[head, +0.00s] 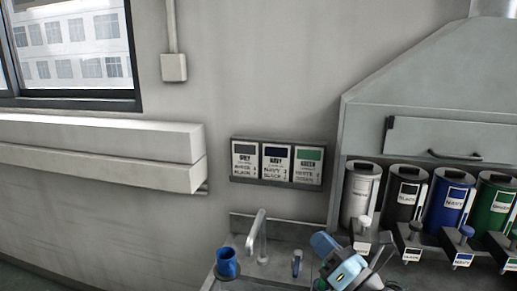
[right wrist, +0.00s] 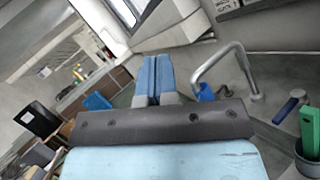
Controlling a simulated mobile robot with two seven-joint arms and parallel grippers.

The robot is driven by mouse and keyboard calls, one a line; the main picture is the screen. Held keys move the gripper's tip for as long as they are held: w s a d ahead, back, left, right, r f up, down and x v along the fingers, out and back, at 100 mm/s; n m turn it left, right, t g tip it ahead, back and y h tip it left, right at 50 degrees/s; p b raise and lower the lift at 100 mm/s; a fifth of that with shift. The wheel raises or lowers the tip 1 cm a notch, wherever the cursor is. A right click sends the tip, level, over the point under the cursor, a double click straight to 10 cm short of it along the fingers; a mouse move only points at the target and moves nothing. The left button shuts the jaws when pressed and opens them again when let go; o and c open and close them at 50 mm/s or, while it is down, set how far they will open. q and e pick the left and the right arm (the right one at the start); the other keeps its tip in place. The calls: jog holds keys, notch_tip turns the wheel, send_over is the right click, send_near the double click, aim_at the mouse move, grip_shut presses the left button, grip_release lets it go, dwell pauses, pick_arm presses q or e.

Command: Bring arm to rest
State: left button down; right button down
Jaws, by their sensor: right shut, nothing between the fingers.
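My right gripper (head: 322,241) shows at the bottom of the head view, above the right side of the sink area and pointing up and left. In the right wrist view its two blue fingers (right wrist: 154,75) lie together with nothing between them. A blue cup (head: 227,263) stands left of the gripper, by the sink; it also shows just right of the fingers in the right wrist view (right wrist: 205,92). My left gripper is not in view.
A tap (head: 256,237) rises between cup and gripper, with a small blue-handled item (head: 296,263) beside it. White, black, navy and green canisters with dispensers stand right, under a grey hood (head: 440,85). A three-card panel (head: 276,163) hangs on the wall.

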jog(key=s+d+f+m+g+h, duration=0.1)
jog(key=s+d+f+m+h, duration=0.5)
jog(key=m, duration=0.7)
jog(key=s+d+f+m+g+h, duration=0.2)
jog(key=s+d+f+m+h, duration=0.25)
jog(key=f+m+h, duration=0.55)
jog(key=s+d+f+m+g+y, duration=0.1)
jog(key=s+f+m+g, duration=0.1)
jog(key=s+m+g, duration=0.35)
jog(key=s+d+f+m+g+y, duration=0.1)
jog(key=s+f+m+g, duration=0.15)
jog(key=s, duration=0.65)
jog(key=s+f+m+g+y, duration=0.1)
jog(key=s+f+m+g, duration=0.2)
jog(key=s+m, duration=0.3)
jog(key=w+a+f+n+t+y+p, duration=0.1)
jog(key=w+a+f+t, duration=0.4)
jog(key=f, duration=0.5)
jog(key=shift+w+a+f+n+t+y+p, duration=0.2)
jog(key=shift+a+f+n+t+y+p, duration=0.25)
jog(key=shift+t+y+p, duration=0.65)
jog(key=shift+a+r+h, duration=0.1)
jog(key=shift+r+h, duration=0.1)
jog(key=shift+h, duration=0.1)
